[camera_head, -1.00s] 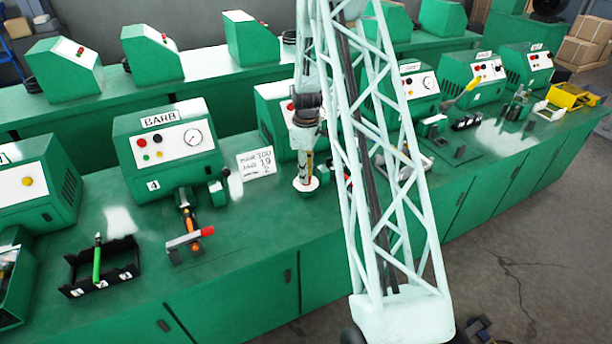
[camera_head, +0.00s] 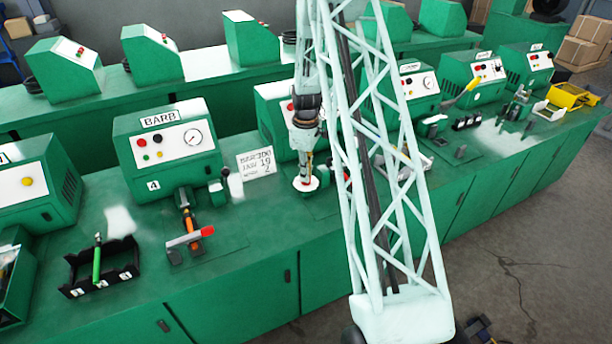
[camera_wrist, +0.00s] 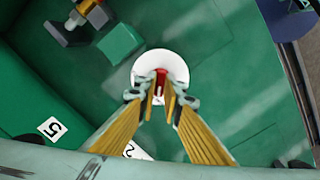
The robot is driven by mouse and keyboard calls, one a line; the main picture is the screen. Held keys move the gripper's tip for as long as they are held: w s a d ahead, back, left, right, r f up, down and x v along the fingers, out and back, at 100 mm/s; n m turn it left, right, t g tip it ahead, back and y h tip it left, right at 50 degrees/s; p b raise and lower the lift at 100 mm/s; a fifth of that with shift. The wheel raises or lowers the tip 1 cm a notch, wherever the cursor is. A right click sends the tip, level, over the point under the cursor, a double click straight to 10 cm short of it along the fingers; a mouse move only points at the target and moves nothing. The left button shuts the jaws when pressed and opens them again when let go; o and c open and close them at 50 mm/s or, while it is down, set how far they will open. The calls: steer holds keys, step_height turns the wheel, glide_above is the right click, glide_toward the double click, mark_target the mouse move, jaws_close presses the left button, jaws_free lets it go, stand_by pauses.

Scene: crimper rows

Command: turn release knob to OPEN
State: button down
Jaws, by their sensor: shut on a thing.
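The release knob shows in the wrist view as a round white disc (camera_wrist: 148,64) with a red grip bar (camera_wrist: 161,76) across it. My gripper (camera_wrist: 160,98) points down over it, its two yellow-padded fingers shut on the red bar. In the head view my gripper (camera_head: 306,172) stands over the white disc (camera_head: 305,184), which lies on the green bench in front of a partly hidden machine. The fingers hide part of the bar, and no OPEN marking can be read.
A machine labelled BARB (camera_head: 167,145) stands to the left, with an orange tool and a red-handled lever (camera_head: 190,237) before it. A handwritten card (camera_head: 256,163) stands beside my gripper. A black rack (camera_head: 100,268) sits at the bench's left. The number 5 label (camera_wrist: 50,128) shows in the wrist view.

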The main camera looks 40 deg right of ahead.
steer(key=m+b, duration=0.1)
steer(key=m, duration=0.3)
steer(key=shift+f+b, duration=0.1)
steer(key=shift+b, duration=0.3)
steer(key=m+b, duration=0.1)
steer(key=m, duration=0.4)
steer(key=shift+b, duration=0.3)
steer(key=m+b, duration=0.1)
steer(key=m, duration=0.3)
steer(key=shift+m, duration=0.4)
steer(key=shift+m+b, duration=0.3)
steer(key=shift+m, duration=1.7)
steer(key=c, duration=2.7)
jaws_free()
steer(key=shift+c, duration=0.2)
steer(key=shift+r, duration=0.25)
